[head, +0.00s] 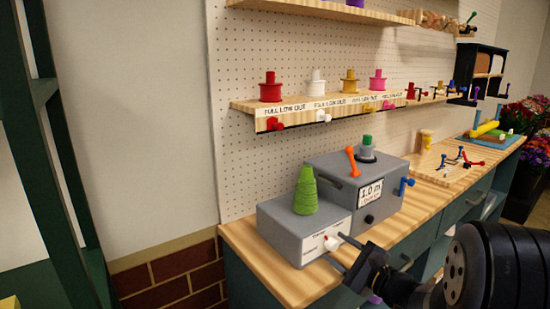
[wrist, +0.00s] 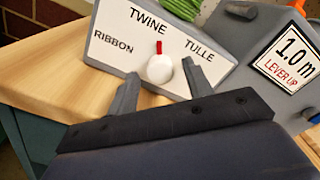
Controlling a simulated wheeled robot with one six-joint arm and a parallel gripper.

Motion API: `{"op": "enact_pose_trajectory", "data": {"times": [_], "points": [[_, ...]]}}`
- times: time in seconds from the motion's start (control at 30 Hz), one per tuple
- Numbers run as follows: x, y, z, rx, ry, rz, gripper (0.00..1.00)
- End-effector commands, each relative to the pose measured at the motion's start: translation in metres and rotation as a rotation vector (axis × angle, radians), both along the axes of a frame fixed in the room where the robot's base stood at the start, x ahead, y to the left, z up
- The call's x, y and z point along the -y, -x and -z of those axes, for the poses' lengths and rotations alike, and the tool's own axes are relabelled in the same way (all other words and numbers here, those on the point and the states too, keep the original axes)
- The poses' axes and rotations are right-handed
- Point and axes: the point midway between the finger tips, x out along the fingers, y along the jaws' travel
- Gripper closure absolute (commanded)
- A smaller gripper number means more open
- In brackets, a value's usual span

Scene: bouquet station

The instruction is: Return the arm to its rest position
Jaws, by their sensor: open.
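My gripper (head: 352,253) is in front of the grey box with the green cone-shaped spool on the bench. It also shows in the wrist view (wrist: 160,88), where its two fingers stand apart on either side of a white knob (wrist: 160,69) with a red mark. The knob sits on the box face under the words RIBBON, TWINE and TULLE. The red mark points up toward TWINE. I cannot tell whether a finger touches the knob. My dark arm (head: 480,265) reaches in from the lower right.
A larger grey box (head: 345,215) with a "1.0 m" sign, an orange lever (head: 352,162) and a blue knob (head: 406,186) stands right behind. A shelf (head: 290,123) with coloured spools hangs above. The wooden bench (head: 240,238) has a dark green cabinet below.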

Motion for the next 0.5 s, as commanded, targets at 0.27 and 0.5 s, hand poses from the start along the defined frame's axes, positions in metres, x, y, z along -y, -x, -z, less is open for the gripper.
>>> {"op": "enact_pose_trajectory", "data": {"times": [0.27,0.5], "points": [[0.030,0.039,0.000,0.001,0.000,0.005,0.52],[0.042,0.057,0.000,-0.001,-0.002,0.002,0.52]]}}
